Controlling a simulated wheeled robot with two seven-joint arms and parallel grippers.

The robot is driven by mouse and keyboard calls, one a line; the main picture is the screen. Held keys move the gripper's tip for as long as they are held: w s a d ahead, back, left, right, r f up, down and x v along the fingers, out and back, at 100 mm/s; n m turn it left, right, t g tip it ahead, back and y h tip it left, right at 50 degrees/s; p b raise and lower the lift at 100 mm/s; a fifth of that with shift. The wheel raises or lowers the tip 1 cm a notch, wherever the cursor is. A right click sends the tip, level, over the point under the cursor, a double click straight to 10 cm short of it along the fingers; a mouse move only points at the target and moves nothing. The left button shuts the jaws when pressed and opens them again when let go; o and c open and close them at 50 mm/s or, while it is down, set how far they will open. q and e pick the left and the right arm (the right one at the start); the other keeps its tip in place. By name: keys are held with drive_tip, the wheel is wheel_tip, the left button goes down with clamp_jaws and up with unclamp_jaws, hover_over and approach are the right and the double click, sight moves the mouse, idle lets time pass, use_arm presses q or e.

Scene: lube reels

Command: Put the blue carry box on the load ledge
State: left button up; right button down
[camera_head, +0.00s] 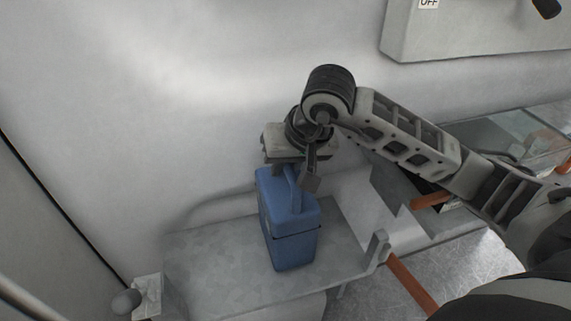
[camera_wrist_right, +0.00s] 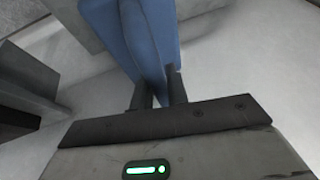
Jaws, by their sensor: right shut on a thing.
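The blue carry box (camera_head: 290,232) is upright over the grey metal ledge (camera_head: 220,262) in the head view. Its base appears at the ledge surface, but I cannot tell whether it rests there or hangs just above. My right gripper (camera_head: 297,180) is above the box and shut on its top handle. In the right wrist view the two dark fingers (camera_wrist_right: 158,92) close on the blue handle (camera_wrist_right: 148,50). The gripper body hides part of the box top. My left gripper is not in view.
A plain light wall (camera_head: 180,110) stands behind the ledge. A grey upright tab (camera_head: 377,248) and an orange bar (camera_head: 412,282) are at the ledge's right end. A grey cabinet (camera_head: 470,35) hangs at upper right. Bare ledge lies left of the box.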

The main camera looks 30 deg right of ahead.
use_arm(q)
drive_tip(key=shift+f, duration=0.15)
use_arm(e)
drive_tip(key=c, duration=1.4)
unclamp_jaws()
drive_tip(key=shift+f, duration=0.1)
drive_tip(key=shift+r+p, duration=0.25)
drive_tip(key=shift+p, duration=0.05)
use_arm(q)
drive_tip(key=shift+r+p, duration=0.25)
drive_tip(key=shift+p, duration=0.15)
use_arm(e)
drive_tip(key=shift+v, duration=5.95)
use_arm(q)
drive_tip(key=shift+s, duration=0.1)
use_arm(e)
drive_tip(key=shift+s+f, duration=0.1)
drive_tip(key=shift+s, duration=0.1)
